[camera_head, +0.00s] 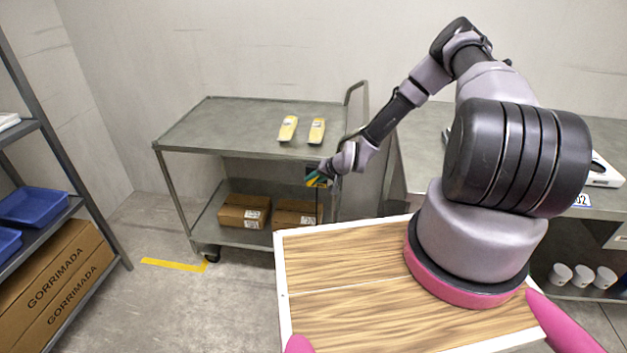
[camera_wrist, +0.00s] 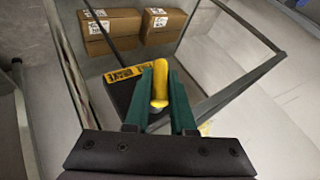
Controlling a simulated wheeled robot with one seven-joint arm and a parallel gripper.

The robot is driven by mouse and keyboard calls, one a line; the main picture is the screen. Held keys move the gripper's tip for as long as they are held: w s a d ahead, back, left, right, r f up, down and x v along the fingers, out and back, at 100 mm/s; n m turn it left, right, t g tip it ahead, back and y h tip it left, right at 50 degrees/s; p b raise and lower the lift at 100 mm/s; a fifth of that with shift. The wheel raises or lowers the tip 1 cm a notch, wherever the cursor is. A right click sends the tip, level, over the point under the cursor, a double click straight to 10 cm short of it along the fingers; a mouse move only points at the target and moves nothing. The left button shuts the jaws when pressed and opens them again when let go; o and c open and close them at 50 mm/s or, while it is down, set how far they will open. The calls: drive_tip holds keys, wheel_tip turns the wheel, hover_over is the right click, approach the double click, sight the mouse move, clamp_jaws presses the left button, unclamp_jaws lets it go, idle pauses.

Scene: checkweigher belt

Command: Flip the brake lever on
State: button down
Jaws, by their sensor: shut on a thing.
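The brake lever (camera_wrist: 160,82) is a yellow, rounded handle, seen in the wrist view beside a black box with a yellow label (camera_wrist: 127,74). My gripper (camera_wrist: 162,68) has its green fingers on both sides of the lever and is shut on it. In the head view my gripper (camera_head: 318,179) is at the right end of the grey cart (camera_head: 215,133), just below its top shelf. The lever is too small and covered there to make out its position.
Two yellow-topped packs (camera_head: 287,128) (camera_head: 316,131) lie on the cart's top. Cardboard boxes (camera_head: 244,211) sit on its lower shelf. A cart push handle (camera_head: 357,92) rises near my arm. A grey bench (camera_head: 420,150) stands right; a rack with blue bins (camera_head: 35,207) stands left.

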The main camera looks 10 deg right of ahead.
drive_tip(key=c, duration=0.8)
unclamp_jaws()
drive_tip(key=shift+o, duration=0.2)
drive_tip(key=v, duration=1)
drive_tip(key=shift+s+d+r, duration=0.15)
drive_tip(key=shift+s+r, duration=0.1)
